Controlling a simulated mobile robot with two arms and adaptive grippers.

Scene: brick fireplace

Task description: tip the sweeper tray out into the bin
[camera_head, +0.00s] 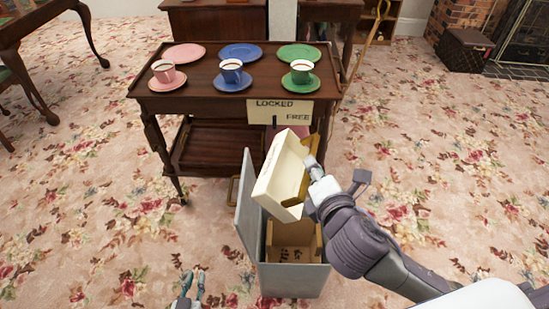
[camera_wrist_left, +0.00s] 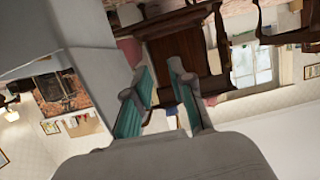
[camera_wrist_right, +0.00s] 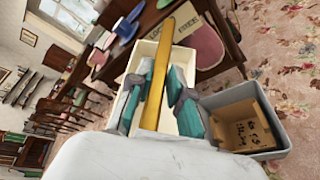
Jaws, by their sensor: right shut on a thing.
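The cream sweeper tray (camera_head: 282,172) is steeply tilted above the bin. My right gripper (camera_head: 312,166) is shut on its yellow bar. In the right wrist view the bar (camera_wrist_right: 162,55) runs between the fingers (camera_wrist_right: 158,92), with the pale tray (camera_wrist_right: 143,50) behind; I see no bits on its visible inner face. The grey bin (camera_head: 297,281) stands open on the floor, its lid (camera_head: 247,215) raised on the left. Dark bits (camera_head: 292,254) lie on its tan bottom, also seen in the right wrist view (camera_wrist_right: 246,131). My left gripper (camera_head: 190,285) is open and empty, low left of the bin.
A dark wooden trolley (camera_head: 215,105) stands just behind the bin, carrying cups, saucers and plates. A sign (camera_head: 280,110) reading LOCKED and FREE hangs on its front. Flowered carpet (camera_head: 90,210) is clear to the left and right.

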